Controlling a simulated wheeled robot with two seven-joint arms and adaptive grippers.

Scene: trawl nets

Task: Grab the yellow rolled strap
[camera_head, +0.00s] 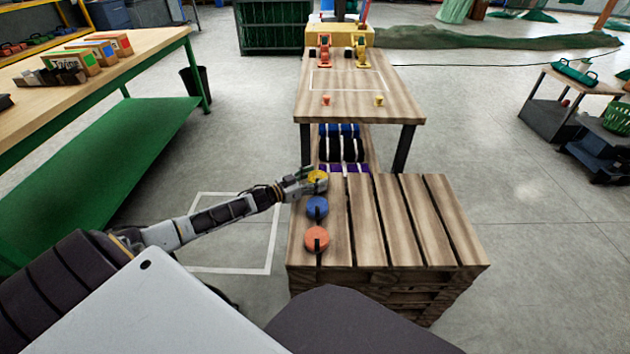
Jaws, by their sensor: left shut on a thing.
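The yellow rolled strap (318,177) is at the far left corner of the slatted wooden pallet stack (395,225). My left gripper (311,181) reaches in from the left and is shut on the yellow strap, its fingers partly covering it. I cannot tell whether the strap is lifted off the wood. A blue rolled strap (317,207) and an orange rolled strap (317,239) lie in a row nearer to me on the same pallet. My right gripper is not in view.
A wooden table (350,103) with small orange and yellow items stands just behind the pallet stack, with dark, blue and purple rolls (342,149) beneath it. A green-framed workbench (100,70) with boxes is at the left. The pallet's right side is clear.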

